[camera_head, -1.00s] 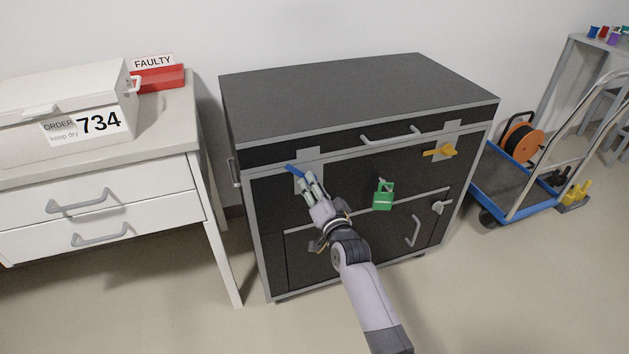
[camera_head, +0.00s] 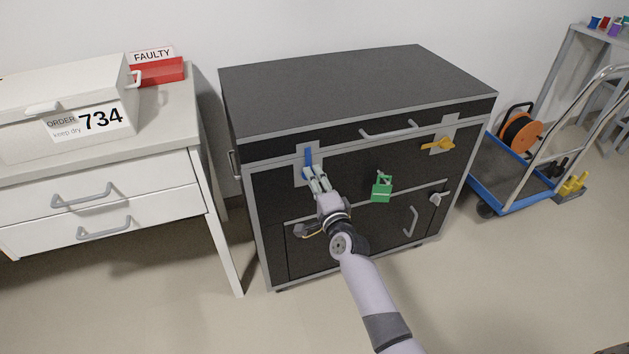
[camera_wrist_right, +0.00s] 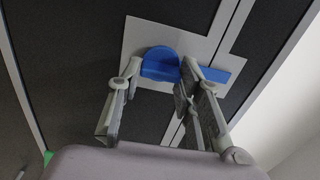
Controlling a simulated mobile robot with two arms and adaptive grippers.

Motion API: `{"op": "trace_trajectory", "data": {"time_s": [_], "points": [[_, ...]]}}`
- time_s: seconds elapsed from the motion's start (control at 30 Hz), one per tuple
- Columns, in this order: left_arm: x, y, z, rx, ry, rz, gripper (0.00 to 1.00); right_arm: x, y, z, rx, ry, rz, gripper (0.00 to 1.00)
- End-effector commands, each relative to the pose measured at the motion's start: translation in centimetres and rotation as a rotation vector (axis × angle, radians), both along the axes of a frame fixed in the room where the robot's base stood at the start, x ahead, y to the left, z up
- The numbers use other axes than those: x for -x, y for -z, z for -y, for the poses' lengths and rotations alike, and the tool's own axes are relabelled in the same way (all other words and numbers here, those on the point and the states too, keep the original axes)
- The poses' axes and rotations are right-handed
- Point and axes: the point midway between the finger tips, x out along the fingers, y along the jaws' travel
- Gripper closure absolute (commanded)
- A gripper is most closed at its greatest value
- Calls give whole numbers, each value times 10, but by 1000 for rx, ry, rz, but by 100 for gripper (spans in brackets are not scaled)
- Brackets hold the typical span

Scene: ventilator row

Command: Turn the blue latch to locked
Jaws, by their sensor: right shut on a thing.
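The blue latch (camera_head: 308,156) is on a grey plate at the upper left of the dark cabinet's front. It stands about upright in the head view. In the right wrist view the latch (camera_wrist_right: 160,64) shows a rounded blue part between the fingers and a flat blue bar to the right, behind one finger. My right gripper (camera_head: 314,171) is shut on the latch, its fingertips hiding the latch's lower part in the head view. The fingers also show in the wrist view (camera_wrist_right: 160,72). My left gripper is not in view.
A white drawer table (camera_head: 110,190) stands left, a blue cart (camera_head: 520,195) right. The floor in front is clear.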

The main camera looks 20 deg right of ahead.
Motion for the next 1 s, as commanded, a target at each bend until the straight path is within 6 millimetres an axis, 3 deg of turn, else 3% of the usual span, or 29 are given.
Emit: {"op": "trace_trajectory", "data": {"time_s": [0.6, 0.63, 0.9, 1.0], "points": [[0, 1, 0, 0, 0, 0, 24, 0, 0, 0, -41, 1, -2, 100], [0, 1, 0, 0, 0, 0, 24, 0, 0, 0, -41, 1, -2, 65], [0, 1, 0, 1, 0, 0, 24, 0, 0, 0, -38, 0, -1, 47], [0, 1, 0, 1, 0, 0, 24, 0, 0, 0, -38, 0, -1, 47]]}}
